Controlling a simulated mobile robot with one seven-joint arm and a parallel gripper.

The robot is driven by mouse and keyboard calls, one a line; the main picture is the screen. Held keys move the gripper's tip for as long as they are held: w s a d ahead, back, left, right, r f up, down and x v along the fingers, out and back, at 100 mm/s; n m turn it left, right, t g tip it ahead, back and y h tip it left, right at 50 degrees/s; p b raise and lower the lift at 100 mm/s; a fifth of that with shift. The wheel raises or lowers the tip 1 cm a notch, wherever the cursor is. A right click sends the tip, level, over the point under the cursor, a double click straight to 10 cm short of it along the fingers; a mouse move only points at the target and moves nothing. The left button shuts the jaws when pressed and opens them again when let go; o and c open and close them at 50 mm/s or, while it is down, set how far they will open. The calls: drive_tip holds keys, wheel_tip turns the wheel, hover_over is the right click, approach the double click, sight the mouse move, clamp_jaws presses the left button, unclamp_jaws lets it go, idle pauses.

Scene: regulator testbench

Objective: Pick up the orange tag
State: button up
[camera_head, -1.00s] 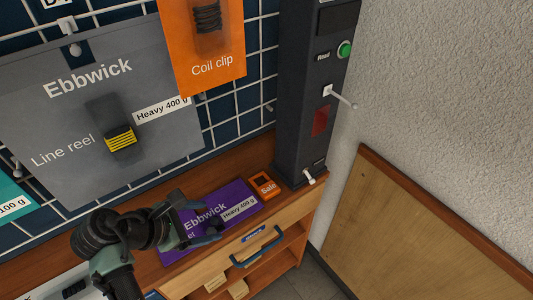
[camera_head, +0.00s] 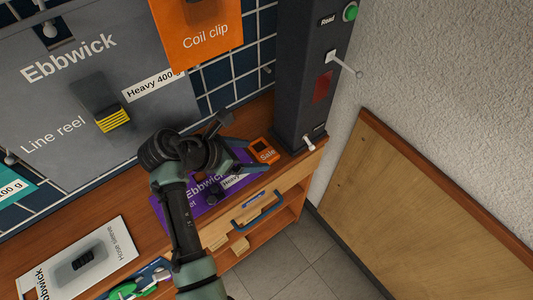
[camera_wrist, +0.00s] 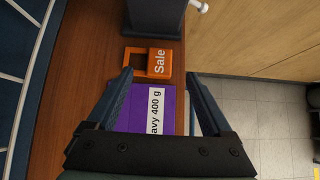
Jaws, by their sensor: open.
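The orange tag (camera_head: 263,151), marked "Sale" and with a square cut-out at one end, lies flat on the wooden bench top beside the foot of a dark grey column. In the wrist view the tag (camera_wrist: 148,61) lies ahead of my fingertips, between their lines. My gripper (camera_head: 247,158) is open and empty, just left of the tag and above a purple card. In the wrist view my gripper's two fingers (camera_wrist: 160,80) are spread wide on either side of the purple card, short of the tag.
The purple card (camera_head: 195,210) lies next to the tag. The dark column (camera_head: 299,95) stands close behind the tag, with a white lever (camera_head: 345,64) sticking out. A white card (camera_head: 78,258) lies at the left. A drawer with a blue handle (camera_head: 258,212) is below the bench edge.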

sight(268, 155)
drive_tip(key=shift+b+x, duration=0.6)
drive_tip(key=shift+x, duration=2.05)
drive_tip(key=shift+r, duration=0.1)
clamp_jaws()
